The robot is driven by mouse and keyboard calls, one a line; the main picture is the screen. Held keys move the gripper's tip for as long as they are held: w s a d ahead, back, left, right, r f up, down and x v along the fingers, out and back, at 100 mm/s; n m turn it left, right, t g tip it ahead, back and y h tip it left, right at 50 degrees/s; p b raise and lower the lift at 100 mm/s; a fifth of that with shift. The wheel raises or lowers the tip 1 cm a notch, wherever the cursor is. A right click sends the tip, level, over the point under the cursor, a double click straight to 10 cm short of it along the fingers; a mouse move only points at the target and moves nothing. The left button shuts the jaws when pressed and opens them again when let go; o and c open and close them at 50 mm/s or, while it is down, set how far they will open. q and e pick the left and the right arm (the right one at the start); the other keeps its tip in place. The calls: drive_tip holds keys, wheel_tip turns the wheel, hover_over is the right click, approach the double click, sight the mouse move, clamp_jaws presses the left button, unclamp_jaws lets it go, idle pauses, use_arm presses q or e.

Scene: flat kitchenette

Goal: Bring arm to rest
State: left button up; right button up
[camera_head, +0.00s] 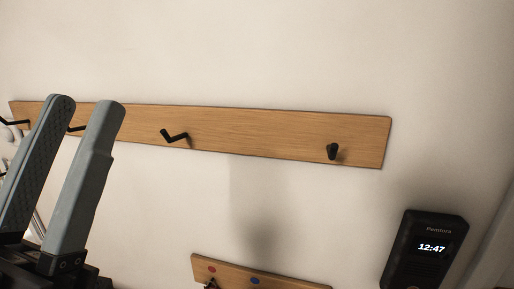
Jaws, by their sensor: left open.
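My left gripper (87,103) shows at the left of the head view, with its two grey fingers pointing up. The fingers are apart and nothing shows between them. They stand in front of the left part of a wooden hook rail (260,135) on the wall. I cannot tell whether they touch it. My right gripper is not in view.
The rail carries black hooks, one in the middle (174,137) and one at the right (332,151). A smaller wooden board (290,279) with red and blue dots is below. A black device (427,250) reading 12:47 is at the lower right. The upper wall is bare.

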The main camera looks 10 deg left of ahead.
use_arm(q)
wheel_tip(320, 180, up, 17)
drive_tip(key=w+n+g+p, duration=0.1)
drive_tip(key=w+p, duration=0.1)
drive_tip(key=p, duration=1.6)
drive_tip(key=shift+n+p, duration=0.3)
drive_tip(key=shift+n, duration=0.1)
drive_tip(key=shift+s, duration=0.1)
